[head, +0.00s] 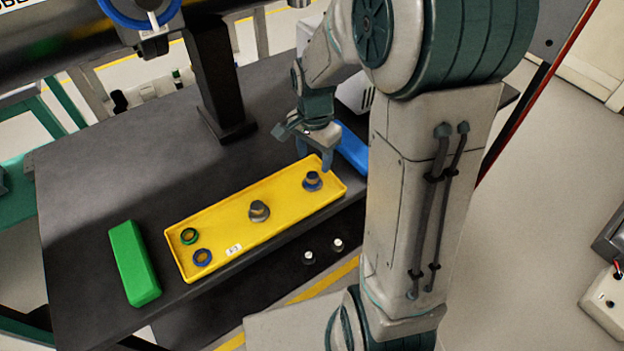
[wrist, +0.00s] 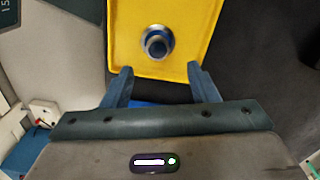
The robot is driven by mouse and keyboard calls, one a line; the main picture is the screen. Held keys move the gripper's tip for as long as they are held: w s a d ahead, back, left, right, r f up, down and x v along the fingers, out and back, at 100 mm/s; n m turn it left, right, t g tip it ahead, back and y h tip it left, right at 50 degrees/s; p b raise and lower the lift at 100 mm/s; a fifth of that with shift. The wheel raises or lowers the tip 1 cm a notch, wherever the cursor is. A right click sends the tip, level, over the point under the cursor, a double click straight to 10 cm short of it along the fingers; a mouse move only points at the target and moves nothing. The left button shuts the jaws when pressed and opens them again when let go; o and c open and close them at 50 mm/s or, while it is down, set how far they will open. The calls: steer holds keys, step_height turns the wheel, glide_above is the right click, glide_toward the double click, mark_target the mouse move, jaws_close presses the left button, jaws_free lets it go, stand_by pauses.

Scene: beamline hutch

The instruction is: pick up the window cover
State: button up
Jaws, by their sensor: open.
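A round, knobbed cap (head: 312,180) with a blue rim stands at the right end of the yellow tray (head: 253,192). It appears to be the window cover, though I see no label on it. In the wrist view the cap (wrist: 157,42) shows a grey flange and a dark blue top, ahead of the fingertips. A darker grey knobbed piece (head: 259,211) stands near the tray's middle. My gripper (head: 314,157) is open and empty, just above and beyond the cap in the head view. In the wrist view my gripper (wrist: 160,69) has its fingers wide apart, with nothing between them.
A dark post (head: 212,75) rises behind.

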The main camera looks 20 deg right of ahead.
mark_target(312, 176)
steer(key=f, duration=0.5)
steer(key=shift+s+a+b, duration=0.3)
steer(key=shift+s+a, duration=0.05)
steer(key=shift+s, duration=0.05)
steer(key=shift+f, duration=0.45)
steer(key=c, duration=1.1)
